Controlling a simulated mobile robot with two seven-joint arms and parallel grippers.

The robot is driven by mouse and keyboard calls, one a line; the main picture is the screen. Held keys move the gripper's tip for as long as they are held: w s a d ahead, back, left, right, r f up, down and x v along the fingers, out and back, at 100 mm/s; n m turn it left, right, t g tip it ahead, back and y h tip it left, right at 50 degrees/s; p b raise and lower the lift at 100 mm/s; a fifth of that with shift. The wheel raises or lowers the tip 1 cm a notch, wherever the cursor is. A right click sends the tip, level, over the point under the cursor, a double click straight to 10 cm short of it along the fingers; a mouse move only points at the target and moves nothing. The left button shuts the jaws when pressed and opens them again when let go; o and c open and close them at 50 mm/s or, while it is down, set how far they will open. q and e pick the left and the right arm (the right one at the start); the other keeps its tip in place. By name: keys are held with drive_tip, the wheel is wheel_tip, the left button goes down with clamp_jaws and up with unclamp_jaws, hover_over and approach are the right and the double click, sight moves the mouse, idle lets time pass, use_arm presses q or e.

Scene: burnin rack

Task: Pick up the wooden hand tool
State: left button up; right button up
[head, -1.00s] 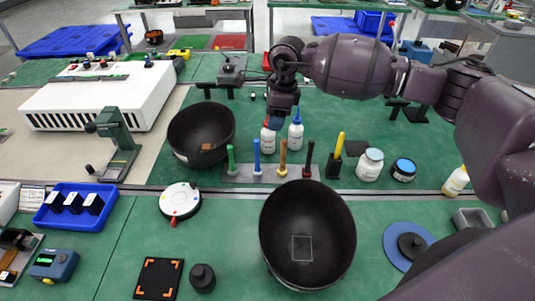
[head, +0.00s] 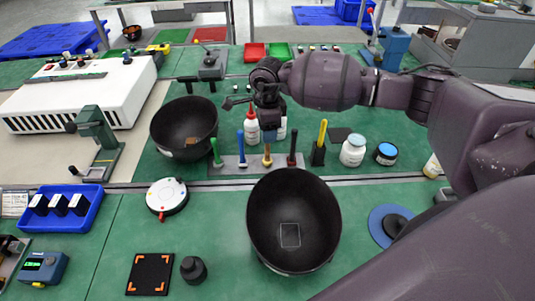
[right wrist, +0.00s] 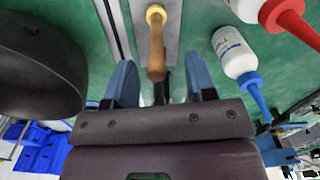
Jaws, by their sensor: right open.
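The wooden hand tool (head: 267,156) stands upright in a grey rack (head: 230,169), between a blue-handled tool (head: 241,148) and a dark red-handled tool (head: 292,151). My right gripper (head: 268,134) is right above it and partly hides its top. In the right wrist view the tool's wooden handle (right wrist: 157,50) with a yellow end shows between the lines of my two blue fingers (right wrist: 160,80), which are spread apart. I cannot tell whether they touch it. My left gripper is not in view.
A green-handled tool (head: 215,152) stands at the rack's left end. White bottles (head: 252,130) stand close behind the rack. A black bowl (head: 184,124) is to the left, and a larger black bowl (head: 294,230) is in front. A yellow-handled item (head: 321,140) stands to the right.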

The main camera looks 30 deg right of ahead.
sight(267, 156)
wheel_tip(267, 156, down, 4)
drive_tip(key=shift+s+r, duration=0.1)
clamp_jaws()
idle(0.4)
wheel_tip(267, 156, up, 20)
idle(0.5)
